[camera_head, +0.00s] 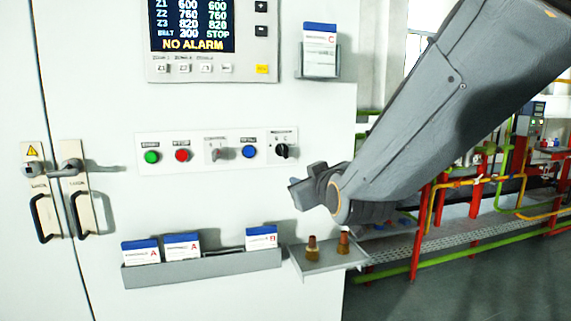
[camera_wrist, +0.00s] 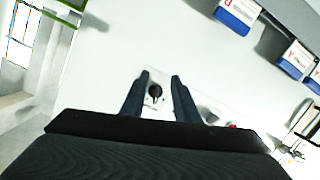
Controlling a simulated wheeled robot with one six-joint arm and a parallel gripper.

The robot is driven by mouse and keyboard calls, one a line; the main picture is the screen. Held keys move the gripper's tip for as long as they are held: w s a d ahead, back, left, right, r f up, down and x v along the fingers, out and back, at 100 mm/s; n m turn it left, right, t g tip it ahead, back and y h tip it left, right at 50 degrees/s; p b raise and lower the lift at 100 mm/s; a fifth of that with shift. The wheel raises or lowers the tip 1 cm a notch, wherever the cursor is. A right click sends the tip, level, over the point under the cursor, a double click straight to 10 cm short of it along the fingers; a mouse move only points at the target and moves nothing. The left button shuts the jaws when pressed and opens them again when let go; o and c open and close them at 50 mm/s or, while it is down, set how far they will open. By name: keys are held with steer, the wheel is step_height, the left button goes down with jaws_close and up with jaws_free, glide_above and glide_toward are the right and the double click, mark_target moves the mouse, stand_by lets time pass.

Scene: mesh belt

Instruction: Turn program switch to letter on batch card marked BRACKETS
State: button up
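The program switch (camera_head: 283,151) is a black rotary knob at the right end of the white control strip. In the wrist view the black knob (camera_wrist: 155,91) shows between my fingers, nearer the left one. My gripper (camera_head: 300,186) is just below and right of the switch in the head view. In the wrist view my gripper (camera_wrist: 160,76) is open and empty, its fingers apart. Batch cards with blue tops are a left card (camera_head: 141,252), a middle card (camera_head: 182,247), a right card (camera_head: 261,238) and an upper card (camera_head: 319,52). Their names are too small to read; the upper letter looks like C.
Green (camera_head: 152,156), red (camera_head: 182,155) and blue (camera_head: 249,152) buttons and a grey key-type switch (camera_head: 216,153) share the strip. A grey card trough (camera_head: 205,268) and a small shelf (camera_head: 330,258) with two brass fittings jut out below. The display (camera_head: 192,25) reads NO ALARM.

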steer(key=n+t+y, duration=0.1)
steer(key=t, duration=0.1)
glide_toward(283, 150)
steer(key=shift+p+x, duration=0.65)
steer(key=shift+x, duration=3.25)
jaws_close()
